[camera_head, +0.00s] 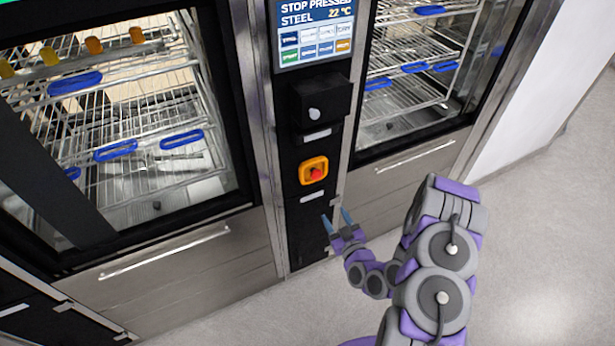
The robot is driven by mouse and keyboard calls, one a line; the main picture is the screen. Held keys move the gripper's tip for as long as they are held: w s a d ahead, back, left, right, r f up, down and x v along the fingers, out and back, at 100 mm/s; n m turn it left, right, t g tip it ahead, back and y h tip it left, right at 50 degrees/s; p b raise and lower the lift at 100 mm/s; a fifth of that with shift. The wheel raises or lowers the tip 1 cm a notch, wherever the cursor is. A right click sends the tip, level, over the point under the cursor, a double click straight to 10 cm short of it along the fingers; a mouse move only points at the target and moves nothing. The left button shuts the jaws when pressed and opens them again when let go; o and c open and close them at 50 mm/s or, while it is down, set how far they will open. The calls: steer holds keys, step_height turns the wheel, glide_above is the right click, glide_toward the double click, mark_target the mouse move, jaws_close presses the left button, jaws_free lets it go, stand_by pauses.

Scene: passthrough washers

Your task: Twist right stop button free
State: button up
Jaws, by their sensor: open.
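The stop button (317,173) is a red knob in an orange-yellow square surround on the black control column between two washers. It is the only stop button I see. My gripper (337,218) is below it and slightly to the right, in front of the column. Its two blue fingers are apart and point up toward the column, with nothing between them. They do not touch the button. The display (314,30) at the top of the column reads "STOP PRESSED", "STEEL" and 22 °C.
A black box with a light round knob (315,113) juts out above the button. A left washer (120,130) and a right washer (420,75) with wire racks and blue handles flank the column. Drawer handles (165,252) stick out below. The grey floor (530,240) is clear at right.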

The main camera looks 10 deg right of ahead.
steer(key=b, duration=0.2)
glide_toward(317, 177)
steer(key=shift+m+t+h, duration=0.3)
steer(key=w, duration=0.3)
steer(key=w+a, duration=0.1)
steer(key=w, duration=0.2)
steer(key=w+a, duration=0.1)
steer(key=w, duration=0.2)
steer(key=shift+w+a+f, duration=0.1)
steer(key=shift+a+f, duration=0.05)
steer(key=shift+f, duration=0.25)
steer(key=shift+c, duration=0.7)
steer(key=c, duration=0.6)
steer(key=shift+c, duration=0.2)
